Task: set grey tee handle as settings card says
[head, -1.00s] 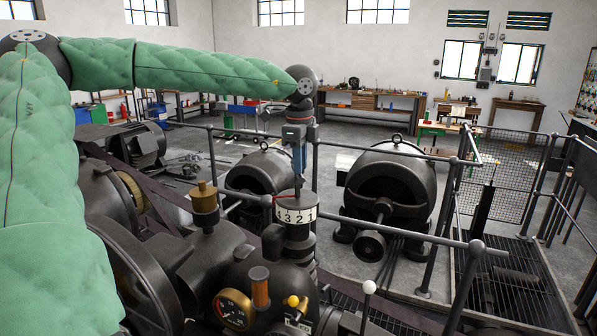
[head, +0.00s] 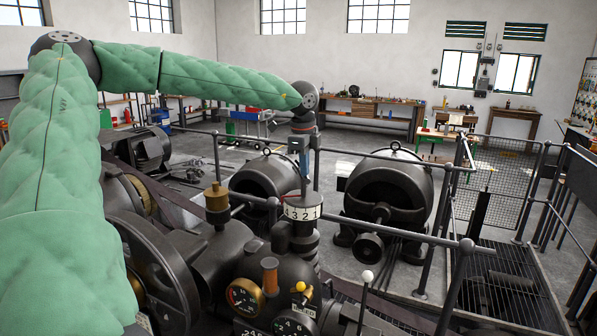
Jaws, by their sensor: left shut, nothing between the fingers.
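My left gripper (head: 303,178) comes down from above, upright, over a dark post that carries a white number ring (head: 301,212). Its fingers are small in the picture, shut and empty, just above the ring. The ring shows the figures 4, 3, 2, 1 toward me. A small red mark (head: 284,200) stands at its upper left edge. I cannot clearly make out the grey tee handle; the gripper and the dark parts around the ring may hide it. No settings card can be read. My right gripper is not in view.
Near the ring stand a brass cup (head: 217,196), a dial gauge (head: 245,297), an orange-brown handle (head: 270,276), a yellow knob (head: 300,287) and a white-knobbed lever (head: 367,276).

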